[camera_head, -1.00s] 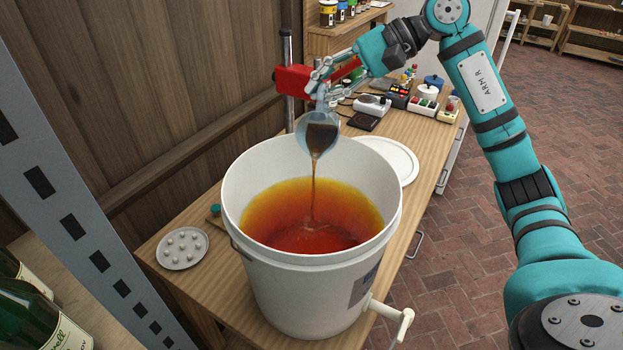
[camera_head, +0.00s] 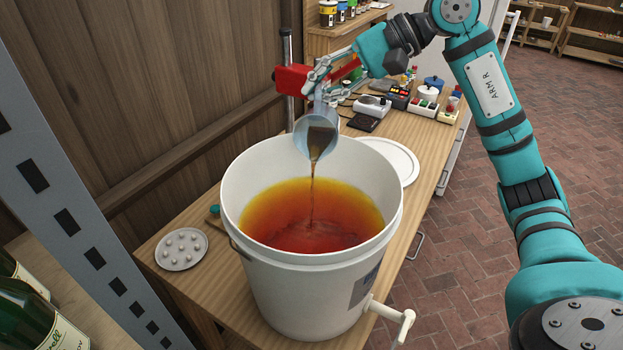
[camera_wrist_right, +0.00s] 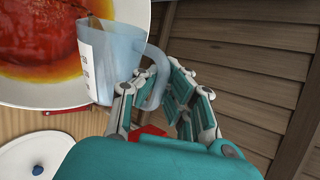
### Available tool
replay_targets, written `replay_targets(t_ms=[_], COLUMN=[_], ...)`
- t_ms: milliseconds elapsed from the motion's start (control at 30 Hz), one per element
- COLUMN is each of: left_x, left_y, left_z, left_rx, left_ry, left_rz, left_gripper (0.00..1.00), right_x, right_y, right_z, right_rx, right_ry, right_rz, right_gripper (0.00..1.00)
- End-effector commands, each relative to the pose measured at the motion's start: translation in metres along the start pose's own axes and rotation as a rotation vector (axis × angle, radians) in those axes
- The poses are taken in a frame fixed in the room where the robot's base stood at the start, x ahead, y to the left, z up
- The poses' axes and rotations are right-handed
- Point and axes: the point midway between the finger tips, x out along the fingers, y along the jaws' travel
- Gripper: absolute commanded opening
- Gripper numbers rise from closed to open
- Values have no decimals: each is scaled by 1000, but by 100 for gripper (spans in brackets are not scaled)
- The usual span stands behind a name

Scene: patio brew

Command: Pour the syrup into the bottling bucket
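The white bottling bucket (camera_head: 300,285) stands on the wooden bench and holds amber-red liquid (camera_head: 312,215). My right gripper (camera_head: 322,84) is above the bucket's far rim, shut on the handle of a clear measuring jug (camera_head: 305,135). The jug is tilted, and a thin stream of dark syrup (camera_head: 316,172) runs from its lip into the liquid. In the right wrist view the jug (camera_wrist_right: 112,62) shows side-on with its handle between the fingers (camera_wrist_right: 158,98). My left gripper is not in view.
A white lid (camera_head: 395,160) lies behind the bucket, and a plate of caps (camera_head: 182,249) lies at its left. A spigot (camera_head: 395,315) juts from the bucket's front right. A red clamp (camera_head: 292,78) on a post stands behind the jug. Green bottles (camera_head: 30,320) are at lower left.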

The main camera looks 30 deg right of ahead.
Motion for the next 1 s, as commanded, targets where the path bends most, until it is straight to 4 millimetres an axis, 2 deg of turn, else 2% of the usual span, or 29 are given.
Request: replay_targets(t_ms=[1000], left_x=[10], left_y=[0], left_z=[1], left_rx=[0], left_ry=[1], left_rz=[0], left_gripper=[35], right_x=[-1], right_y=[0], right_z=[20], right_rx=[-106], right_ry=[74], right_rz=[-8], right_gripper=[0])
